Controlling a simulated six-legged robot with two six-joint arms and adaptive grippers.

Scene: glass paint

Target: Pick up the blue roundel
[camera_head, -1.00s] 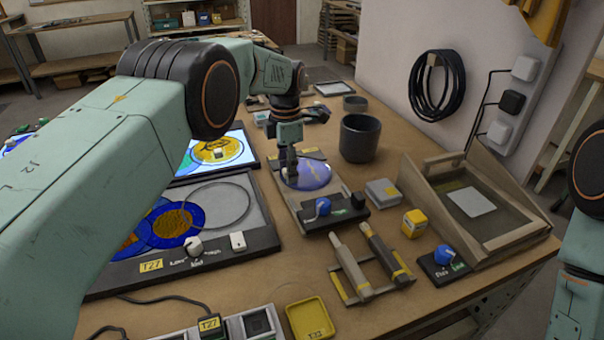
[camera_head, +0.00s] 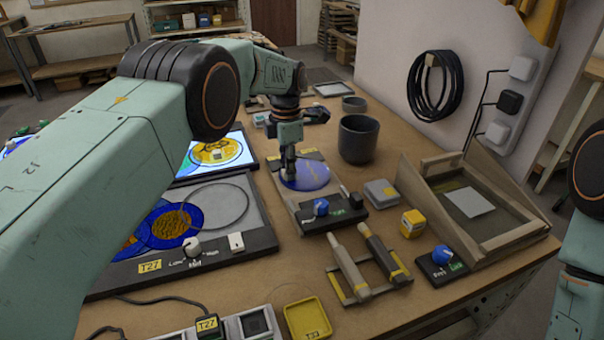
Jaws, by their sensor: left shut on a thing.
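The blue roundel (camera_head: 312,177) is a round, glossy blue-violet disc on a small flat panel with a blue knob (camera_head: 321,207) at its front edge. My left gripper (camera_head: 289,178) reaches down from above at the roundel's left side. Its fingers are shut on the roundel's edge and hide part of it. Whether the roundel is clear of the panel, I cannot tell. My right arm shows only in part at the right edge, and its gripper is out of view.
A light panel (camera_head: 225,195) with blue and amber glass discs lies to the left. A dark cup (camera_head: 359,138) stands behind right.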

